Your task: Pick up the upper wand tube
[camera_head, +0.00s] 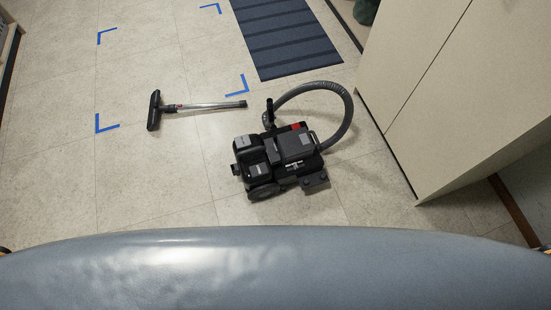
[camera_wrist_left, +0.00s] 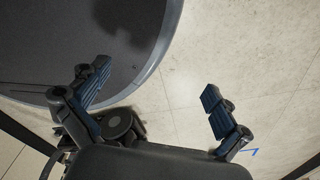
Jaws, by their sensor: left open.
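A silver wand tube (camera_head: 212,105) lies on the floor in the head view, left of the vacuum cleaner. Its left end joins a dark floor head (camera_head: 154,110), and its right end is dark. I cannot tell whether it is one tube section or more. The canister vacuum (camera_head: 280,158) stands to its right, with a grey ribbed hose (camera_head: 345,110) curving up to a dark handle (camera_head: 268,112) near the tube's right end. My left gripper (camera_wrist_left: 158,84) is open and empty over bare floor in the left wrist view. The tube is not in that view. My right gripper is not seen.
Blue tape corners (camera_head: 107,124) mark the floor around the floor head. A dark striped mat (camera_head: 285,40) lies at the back. A beige cabinet (camera_head: 455,100) stands on the right.

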